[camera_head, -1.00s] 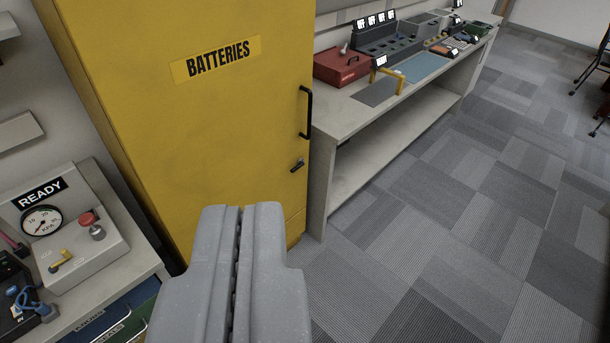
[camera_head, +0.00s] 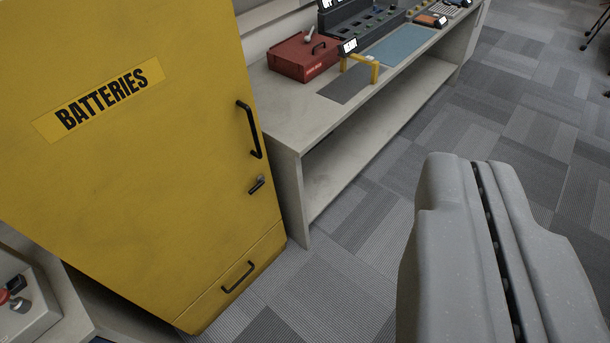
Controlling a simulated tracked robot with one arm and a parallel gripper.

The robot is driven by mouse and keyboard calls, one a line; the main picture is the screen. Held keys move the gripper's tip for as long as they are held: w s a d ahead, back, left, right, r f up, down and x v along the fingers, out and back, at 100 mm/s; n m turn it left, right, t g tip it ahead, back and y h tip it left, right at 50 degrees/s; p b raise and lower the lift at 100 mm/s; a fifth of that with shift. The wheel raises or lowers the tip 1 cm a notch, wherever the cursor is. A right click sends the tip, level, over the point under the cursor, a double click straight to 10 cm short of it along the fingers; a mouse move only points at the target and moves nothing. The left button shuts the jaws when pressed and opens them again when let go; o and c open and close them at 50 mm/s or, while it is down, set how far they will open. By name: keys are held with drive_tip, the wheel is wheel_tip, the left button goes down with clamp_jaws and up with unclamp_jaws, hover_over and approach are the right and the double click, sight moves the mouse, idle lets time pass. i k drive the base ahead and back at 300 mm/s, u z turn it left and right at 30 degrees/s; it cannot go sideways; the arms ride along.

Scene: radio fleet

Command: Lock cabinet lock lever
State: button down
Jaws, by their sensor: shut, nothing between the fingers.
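The yellow cabinet (camera_head: 130,190) marked BATTERIES stands at the left, its door closed. Its small dark lock lever (camera_head: 256,185) sits near the door's right edge, below the black door handle (camera_head: 249,130). The lever slants, its right end a little higher. My gripper (camera_head: 465,165) is shut and empty at the lower right, over the carpet. It is well to the right of the lever and apart from the cabinet.
A grey bench (camera_head: 300,120) stands right of the cabinet, with a red box (camera_head: 303,58), a yellow stand (camera_head: 375,68) and a blue mat (camera_head: 400,45) on it. A drawer handle (camera_head: 238,277) is low on the cabinet. A grey control box (camera_head: 25,305) shows at lower left. Carpet (camera_head: 350,240) is clear.

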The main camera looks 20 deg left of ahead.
sight(261, 179)
drive_tip(key=u, duration=0.25)
drive_tip(key=i, duration=1.15)
drive_tip(key=u, duration=0.7)
